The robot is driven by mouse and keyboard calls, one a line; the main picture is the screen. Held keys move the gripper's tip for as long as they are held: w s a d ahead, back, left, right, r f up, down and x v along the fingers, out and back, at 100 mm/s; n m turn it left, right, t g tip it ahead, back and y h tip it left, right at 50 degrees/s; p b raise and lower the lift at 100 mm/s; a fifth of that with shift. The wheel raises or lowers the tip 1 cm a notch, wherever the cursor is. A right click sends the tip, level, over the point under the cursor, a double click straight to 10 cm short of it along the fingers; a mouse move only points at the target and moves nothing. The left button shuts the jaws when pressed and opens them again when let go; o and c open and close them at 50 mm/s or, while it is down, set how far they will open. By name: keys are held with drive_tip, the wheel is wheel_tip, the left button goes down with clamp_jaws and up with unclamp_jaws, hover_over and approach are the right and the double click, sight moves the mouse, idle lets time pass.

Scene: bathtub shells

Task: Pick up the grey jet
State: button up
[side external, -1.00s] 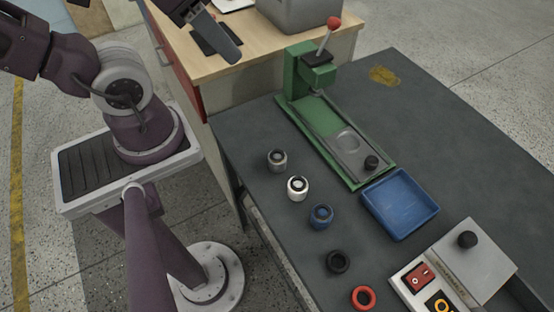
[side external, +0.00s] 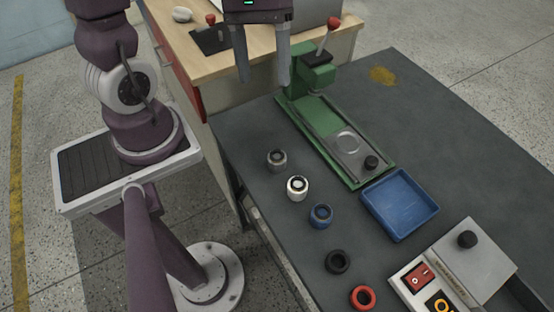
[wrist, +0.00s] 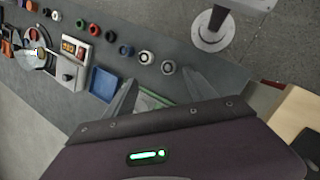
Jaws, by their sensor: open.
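The grey jet (side external: 277,160) is a small upright cylinder with a dark ring in its top. It stands on the dark table, at the far end of a row of similar pieces. It also shows in the wrist view (wrist: 168,67), beyond my fingertips. My gripper (side external: 263,80) is open and empty, with its two fingers pointing down. It hangs well above the table, above and behind the grey jet in the side view. In the wrist view my gripper (wrist: 160,92) has its fingers spread wide, with nothing between them.
A white jet (side external: 298,188) stands closest to the grey one, then a blue jet (side external: 321,216). A black ring (side external: 338,262) and a red ring (side external: 364,298) lie further along. A green lever press (side external: 310,82), a blue tray (side external: 400,204) and a switch box (side external: 420,276) are nearby.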

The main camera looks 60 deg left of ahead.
wheel_tip(320, 180, down, 9)
drive_tip(key=w+a+n+g+h, duration=0.1)
drive_tip(key=w+a+n+h, duration=0.15)
drive_tip(key=n+h, duration=0.2)
drive_tip(key=n+t+h, duration=0.2)
drive_tip(key=n+h, duration=0.3)
drive_tip(key=n, duration=0.2)
approach(274, 152)
drive_tip(key=x, duration=0.3)
drive_tip(key=shift+s+r+m+y, duration=0.1)
drive_tip(key=shift+m+y, duration=0.15)
drive_tip(key=shift+d+f, duration=0.25)
drive_tip(key=shift+d, duration=0.1)
drive_tip(key=x, duration=0.6)
drive_tip(key=shift+d+f, duration=0.1)
drive_tip(key=shift+d, duration=0.1)
clamp_jaws()
